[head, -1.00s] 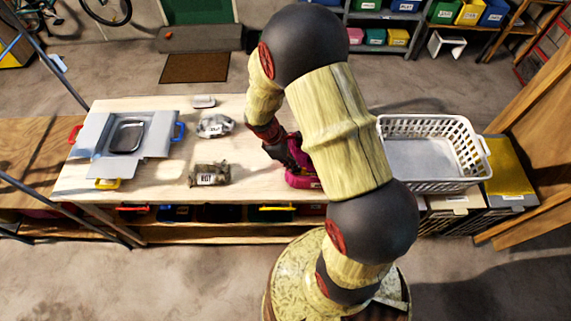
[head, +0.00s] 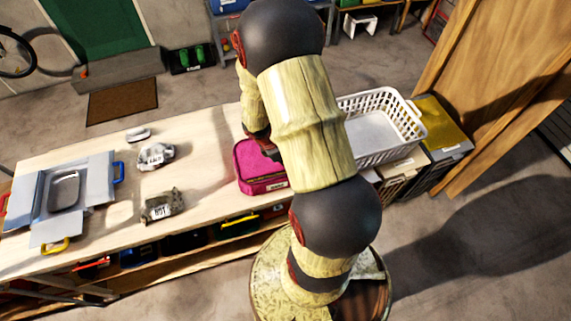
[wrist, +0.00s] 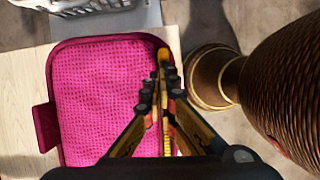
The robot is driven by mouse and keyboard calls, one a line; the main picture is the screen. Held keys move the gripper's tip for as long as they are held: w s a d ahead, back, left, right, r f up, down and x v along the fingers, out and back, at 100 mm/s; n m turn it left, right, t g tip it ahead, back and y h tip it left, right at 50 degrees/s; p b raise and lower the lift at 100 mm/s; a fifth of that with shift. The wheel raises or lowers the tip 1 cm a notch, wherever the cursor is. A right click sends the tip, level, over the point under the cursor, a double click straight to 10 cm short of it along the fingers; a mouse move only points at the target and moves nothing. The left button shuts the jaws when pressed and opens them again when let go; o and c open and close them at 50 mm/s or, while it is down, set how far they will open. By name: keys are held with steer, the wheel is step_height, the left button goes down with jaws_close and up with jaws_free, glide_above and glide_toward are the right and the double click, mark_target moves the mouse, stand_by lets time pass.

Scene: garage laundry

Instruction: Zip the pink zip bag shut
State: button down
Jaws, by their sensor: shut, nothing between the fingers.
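The pink zip bag (head: 262,172) lies on the wooden bench, just left of my arm in the head view. Its waffle-textured pink top (wrist: 100,95) lies flat and fills the middle left of the wrist view, with a darker tab on the left side. A small orange piece (wrist: 163,54) shows at the bag's upper right corner, just beyond my fingertips. My gripper (wrist: 160,82) is shut and empty, over the bag's right edge. A yellow strip shows between the finger links. I cannot tell whether the fingertips touch the bag, and the right edge is partly hidden.
A white basket (head: 402,108) stands just beyond and right of the bag. Two grey packets (head: 155,155) (head: 162,207) and a grey tray with coloured handles (head: 38,202) are on the bench's left. The bench between packets and bag is clear.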

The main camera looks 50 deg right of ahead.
stand_by(0.3)
steer(key=w+a, duration=0.1)
steer(key=w+a+r, duration=0.1)
steer(key=w+a, duration=0.1)
steer(key=shift+a+p, duration=0.3)
steer(key=shift+p, duration=0.05)
steer(key=v, duration=0.8)
steer(key=shift+r+p, duration=0.35)
steer(key=shift+r, duration=0.1)
steer(key=shift+a, duration=0.1)
